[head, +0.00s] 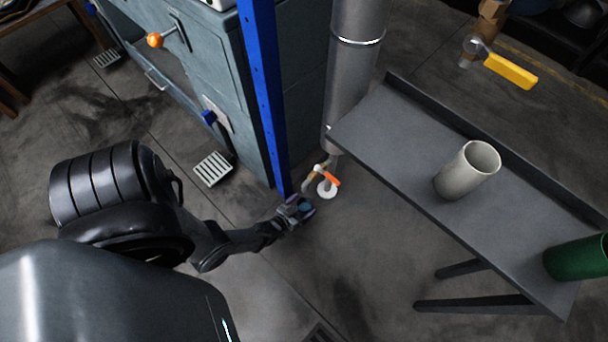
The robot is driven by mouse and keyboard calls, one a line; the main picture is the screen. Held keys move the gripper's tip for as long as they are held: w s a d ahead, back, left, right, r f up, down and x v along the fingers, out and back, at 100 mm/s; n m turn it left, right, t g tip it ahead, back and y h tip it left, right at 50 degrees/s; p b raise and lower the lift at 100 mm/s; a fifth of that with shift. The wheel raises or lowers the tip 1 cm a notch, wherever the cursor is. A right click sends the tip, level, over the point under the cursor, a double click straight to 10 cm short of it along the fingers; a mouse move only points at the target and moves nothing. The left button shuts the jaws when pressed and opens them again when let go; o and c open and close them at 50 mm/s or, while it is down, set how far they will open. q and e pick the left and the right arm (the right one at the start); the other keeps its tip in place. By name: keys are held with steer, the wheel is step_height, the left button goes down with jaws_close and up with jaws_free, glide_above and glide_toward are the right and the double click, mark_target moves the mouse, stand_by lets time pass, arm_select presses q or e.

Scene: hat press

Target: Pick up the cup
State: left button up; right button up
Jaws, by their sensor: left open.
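A pale grey-white cup (467,170) stands upright on a dark grey metal table (400,140) at the right of the head view. Its open rim faces up and it looks empty, though its bottom is hidden. My left gripper (298,210) is open and small in the picture, left of the table and well apart from the cup. My right gripper is not in view.
A green cylinder (577,257) is at the table's near right end. A blue post (262,90) and a grey pipe (353,75) rise near my left gripper. A grey-blue machine (210,80) stands behind. A yellow-handled valve (510,70) hangs beyond the table.

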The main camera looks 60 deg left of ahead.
arm_select(q)
steer(key=shift+w+a+f, duration=0.15)
steer(key=shift+w+a, duration=0.05)
steer(key=shift+w, duration=0.45)
steer(key=shift+s, duration=0.15)
steer(key=c, duration=1.6)
steer(key=shift+o, duration=0.2)
